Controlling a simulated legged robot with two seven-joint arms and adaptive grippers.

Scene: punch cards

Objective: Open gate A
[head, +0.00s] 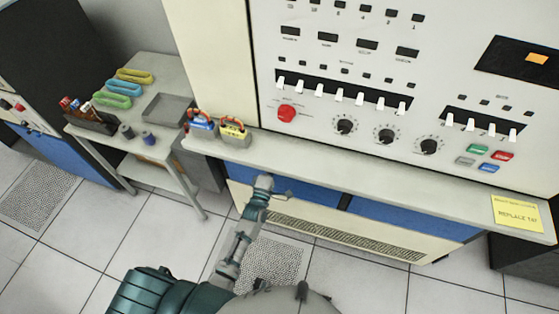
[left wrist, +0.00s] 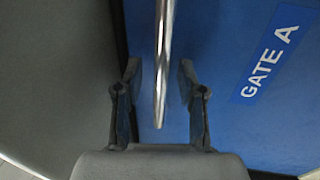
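The blue panel of gate A (left wrist: 225,40) fills the right of the left wrist view, with a white "GATE A" label (left wrist: 270,65) on it. A shiny metal bar handle (left wrist: 165,22) runs down its near edge. My left gripper (left wrist: 160,78) is open, with one finger on each side of the handle and visible gaps to both. In the head view my arm (head: 260,195) reaches from the bottom to the blue panels under the console; its fingers cannot be made out there. My right gripper is not in view.
The console ledge (head: 340,172) overhangs the blue panels. It holds a small blue and a yellow device (head: 233,130) and a yellow note (head: 517,213). A side table (head: 175,75) with trays and spools stands left. Tiled floor in front is free.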

